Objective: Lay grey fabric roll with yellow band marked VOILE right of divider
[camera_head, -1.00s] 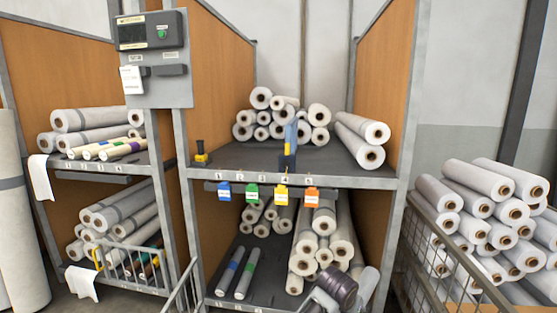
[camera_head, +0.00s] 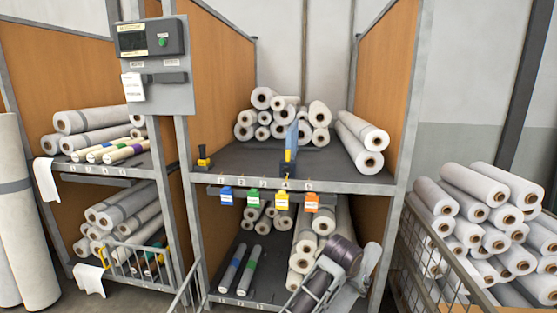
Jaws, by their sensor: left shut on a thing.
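My left gripper (camera_head: 314,288) is at the bottom edge, right of centre, in front of the lower shelf of the middle bay. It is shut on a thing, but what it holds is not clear. I cannot make out a grey roll with a yellow band or a VOILE mark anywhere. Two slim grey rolls, one with a blue band (camera_head: 231,268) and one with a green band (camera_head: 249,270), lie on the lower shelf. My right gripper is not in view.
White rolls (camera_head: 265,98) are stacked at the back of the upper shelf, with others along its right wall (camera_head: 362,140). The front left of that shelf is mostly clear, beside a small black and yellow piece (camera_head: 203,155). A wire cage (camera_head: 445,265) full of rolls stands at right.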

